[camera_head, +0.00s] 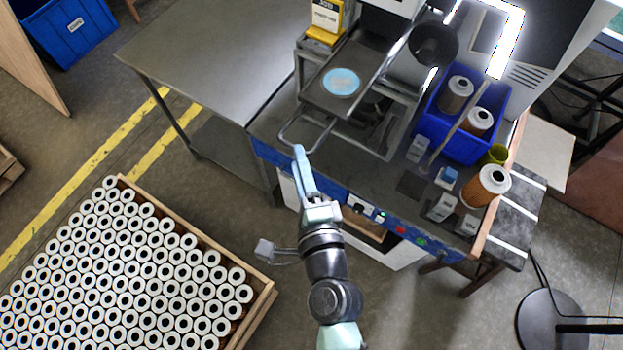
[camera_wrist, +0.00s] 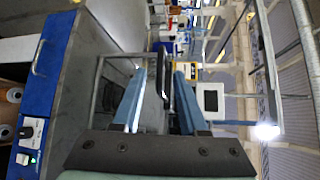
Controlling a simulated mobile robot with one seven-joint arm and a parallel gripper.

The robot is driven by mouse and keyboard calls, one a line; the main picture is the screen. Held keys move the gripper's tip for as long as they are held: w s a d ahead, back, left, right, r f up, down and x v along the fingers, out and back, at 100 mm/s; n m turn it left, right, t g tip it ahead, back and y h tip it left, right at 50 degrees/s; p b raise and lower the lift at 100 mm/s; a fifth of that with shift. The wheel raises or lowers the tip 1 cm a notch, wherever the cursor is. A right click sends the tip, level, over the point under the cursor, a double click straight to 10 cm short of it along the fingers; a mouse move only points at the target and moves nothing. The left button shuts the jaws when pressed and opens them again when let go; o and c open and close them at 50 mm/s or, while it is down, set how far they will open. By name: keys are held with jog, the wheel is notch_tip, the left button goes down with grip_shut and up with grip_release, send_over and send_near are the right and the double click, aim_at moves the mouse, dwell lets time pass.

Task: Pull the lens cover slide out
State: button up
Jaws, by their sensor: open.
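A dark flat plate (camera_head: 361,66) with a pale blue disc (camera_head: 341,82) sits on the metal frame of the bench machine in the head view. A grey bent-bar loop (camera_head: 288,137) juts out at the front left below it. I cannot tell for sure which part is the lens cover slide. My gripper (camera_head: 299,150) is just in front of this loop, its blue fingers pointing at the machine. In the wrist view my gripper (camera_wrist: 159,82) is open, with a dark narrow part (camera_wrist: 163,75) seen between the fingers. I cannot tell whether anything touches them.
A blue bin (camera_head: 437,130) with filter cartridges stands right of the machine. A cartridge (camera_head: 487,186) and small boxes (camera_head: 441,206) stand at the bench's right end. A crate of many cartridges (camera_head: 266,297) lies on the floor at left. The left table (camera_head: 205,55) is clear.

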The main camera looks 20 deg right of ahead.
jog(key=s+a+r+b, duration=0.1)
jog(key=s+b, duration=0.3)
jog(key=s, duration=0.6)
jog(key=shift+s+r+b, duration=0.3)
jog(key=shift+s+b, duration=0.05)
jog(key=shift+b, duration=0.05)
jog(key=w+a+r+n+t+y, duration=0.25)
jog(key=w+r+n, duration=0.45)
jog(key=r, duration=0.5)
jog(key=w+a+r+n+t+y, duration=0.1)
jog(key=w+a+r+n+t, duration=0.2)
jog(key=w+r+n, duration=0.65)
jog(key=s+a+r+n+t+h, duration=0.1)
jog(key=s+r+n+t, duration=0.1)
jog(key=r, duration=1.2)
jog(key=s+r+n+t+h, duration=0.1)
jog(key=s+r, duration=0.4)
jog(key=r, duration=0.8)
jog(key=n+t, duration=0.1)
jog(key=t, duration=0.1)
jog(key=shift+a+r+t, duration=0.35)
jog(key=shift+r, duration=0.05)
jog(key=shift+f+n, duration=0.1)
jog(key=shift+n, duration=0.15)
